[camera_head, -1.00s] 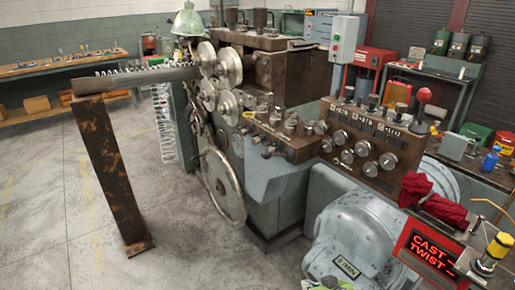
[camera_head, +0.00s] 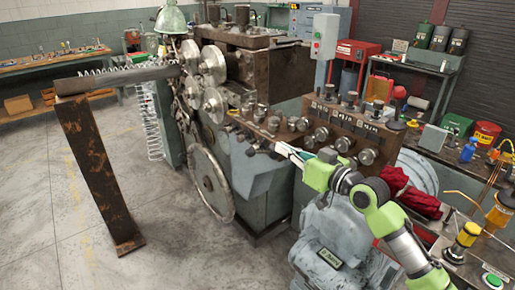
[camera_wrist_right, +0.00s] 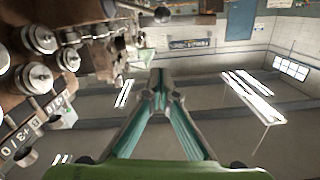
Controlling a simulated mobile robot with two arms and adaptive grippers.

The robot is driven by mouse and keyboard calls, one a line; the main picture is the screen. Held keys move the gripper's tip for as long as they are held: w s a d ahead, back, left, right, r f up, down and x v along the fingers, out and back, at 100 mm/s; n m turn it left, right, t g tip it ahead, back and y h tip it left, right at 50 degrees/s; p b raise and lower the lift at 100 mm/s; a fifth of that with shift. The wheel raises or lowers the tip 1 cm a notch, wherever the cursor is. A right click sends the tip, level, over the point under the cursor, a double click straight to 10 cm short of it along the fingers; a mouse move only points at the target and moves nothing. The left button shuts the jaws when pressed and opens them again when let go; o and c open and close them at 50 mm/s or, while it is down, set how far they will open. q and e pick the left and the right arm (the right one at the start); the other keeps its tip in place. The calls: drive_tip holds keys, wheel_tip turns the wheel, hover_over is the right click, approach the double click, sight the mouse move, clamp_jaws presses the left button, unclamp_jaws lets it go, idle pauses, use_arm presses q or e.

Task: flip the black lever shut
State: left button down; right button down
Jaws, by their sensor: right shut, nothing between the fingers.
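My right gripper (camera_head: 281,148) reaches in from the right in the head view, its fingers shut and empty, pointing at the front of the coiler's control block. It also shows in the wrist view (camera_wrist_right: 158,78), with the two fingertips together. A small dark lever (camera_head: 252,150) sticks out from the front of the control block (camera_head: 262,132), just left of the fingertips. My left gripper is out of view.
A panel of round dials (camera_head: 345,140) stands right of the gripper, with a red cloth (camera_head: 412,195) beside my arm. A large handwheel (camera_head: 212,185) and a rusty post (camera_head: 100,175) stand at left. The floor (camera_head: 190,255) there is clear.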

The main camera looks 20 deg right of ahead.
drive_tip(key=shift+w, duration=0.1)
drive_tip(key=w+a+f+p, duration=0.3)
drive_tip(key=w+a+f, duration=0.1)
drive_tip(key=w, duration=0.5)
drive_tip(key=shift+w+a+f, duration=0.2)
drive_tip(key=shift+w+f, duration=0.05)
drive_tip(key=shift+w, duration=0.1)
drive_tip(key=shift+f, duration=0.1)
